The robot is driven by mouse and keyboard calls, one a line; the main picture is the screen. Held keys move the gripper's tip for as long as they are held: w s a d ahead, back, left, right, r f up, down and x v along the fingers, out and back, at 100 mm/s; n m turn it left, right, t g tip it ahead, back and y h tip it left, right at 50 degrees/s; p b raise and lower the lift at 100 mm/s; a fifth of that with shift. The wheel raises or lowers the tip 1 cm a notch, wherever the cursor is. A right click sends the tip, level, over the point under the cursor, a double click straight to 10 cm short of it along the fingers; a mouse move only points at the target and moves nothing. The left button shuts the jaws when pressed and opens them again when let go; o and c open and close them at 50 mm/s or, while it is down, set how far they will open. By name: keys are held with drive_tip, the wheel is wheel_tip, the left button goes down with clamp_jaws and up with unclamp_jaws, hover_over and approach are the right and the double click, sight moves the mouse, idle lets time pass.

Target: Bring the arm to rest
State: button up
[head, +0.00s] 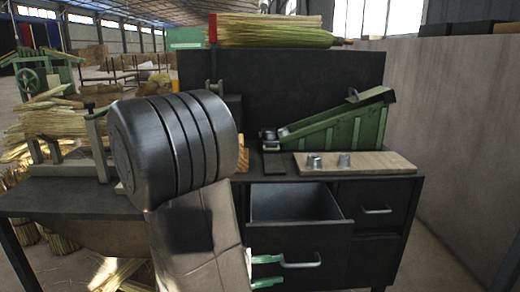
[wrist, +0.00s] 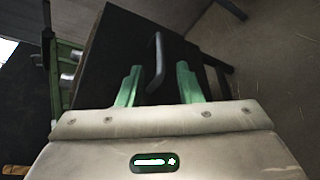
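My gripper (head: 268,270) is in front of the pulled-out drawer (head: 295,205) of the dark workbench, at the drawer's left front. Its two green fingers are spread apart, and nothing is held. In the wrist view the gripper (wrist: 158,85) has the drawer's metal handle (wrist: 155,62) showing in the gap between the fingers, with space on both sides. In the head view the handle (head: 302,264) is just right of the fingers. I cannot tell whether the fingertips reach past it. My arm's dark rounded joint and grey link cover the bench's left middle.
The workbench (head: 410,182) carries a green sloped rack (head: 335,120) and a wooden board (head: 375,165) with two metal cups. A broom-straw bundle (head: 275,32) lies on top of the back panel. A concrete wall (head: 460,120) stands close on the right. Straw bundles lie left.

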sight(295, 265)
drive_tip(key=shift+b+x, duration=1.15)
drive_tip(key=shift+x, duration=3.25)
drive_tip(key=shift+w, duration=0.25)
drive_tip(key=shift+s, duration=0.1)
